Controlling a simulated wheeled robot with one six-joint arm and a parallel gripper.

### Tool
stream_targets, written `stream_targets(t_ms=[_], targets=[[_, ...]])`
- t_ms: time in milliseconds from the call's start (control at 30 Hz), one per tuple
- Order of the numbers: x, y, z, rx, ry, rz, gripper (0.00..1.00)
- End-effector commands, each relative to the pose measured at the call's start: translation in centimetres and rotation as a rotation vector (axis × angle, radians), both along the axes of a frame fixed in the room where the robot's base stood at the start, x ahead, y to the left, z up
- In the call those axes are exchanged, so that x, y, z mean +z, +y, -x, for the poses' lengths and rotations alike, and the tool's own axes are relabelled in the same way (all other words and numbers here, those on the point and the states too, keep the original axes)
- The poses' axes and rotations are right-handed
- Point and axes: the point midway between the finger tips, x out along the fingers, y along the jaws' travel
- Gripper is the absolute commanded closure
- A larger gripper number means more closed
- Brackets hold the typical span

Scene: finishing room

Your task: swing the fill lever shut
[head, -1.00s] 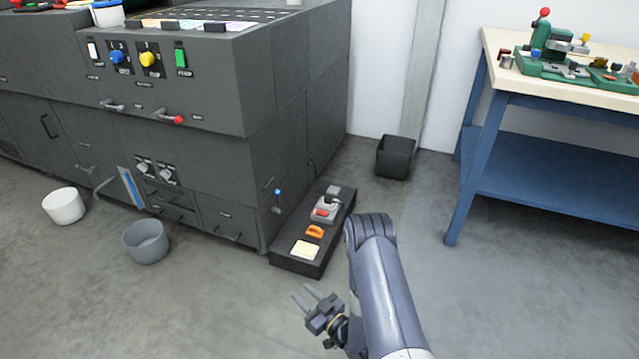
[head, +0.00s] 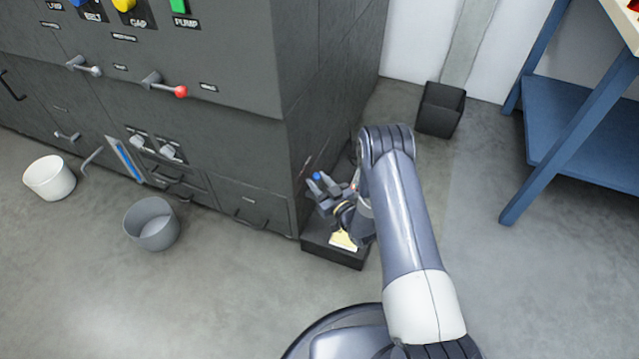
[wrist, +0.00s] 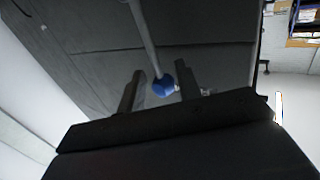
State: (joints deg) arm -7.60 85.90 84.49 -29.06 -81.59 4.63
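A lever with a blue knob (head: 317,176) is on the side face of the dark grey machine, low near the floor; I cannot read a label on it. My gripper (head: 321,185) is at this knob in the head view. In the wrist view, my gripper (wrist: 159,78) is open, and the blue knob (wrist: 161,87) shows between the two fingers, nearer the right one. The lever's grey rod (wrist: 142,35) runs up from the knob. I cannot tell whether a finger touches it. My wrist hides part of the lever in the head view.
A low black plinth (head: 345,257) with a yellow pad (head: 343,240) lies under my wrist beside the machine (head: 230,150). Open floor lies in front.

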Motion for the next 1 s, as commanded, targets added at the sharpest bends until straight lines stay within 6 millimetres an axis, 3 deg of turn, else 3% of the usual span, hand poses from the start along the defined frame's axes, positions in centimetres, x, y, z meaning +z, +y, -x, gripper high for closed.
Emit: stream_targets(t_ms=[267, 633, 1000], targets=[[0.03, 0.05, -0.08, 0.0, 0.0, 0.0, 0.69], [0.01, 0.03, -0.05, 0.0, 0.0, 0.0, 0.99], [0.01, 0.0, -0.1, -0.001, 0.006, -0.002, 1.0]])
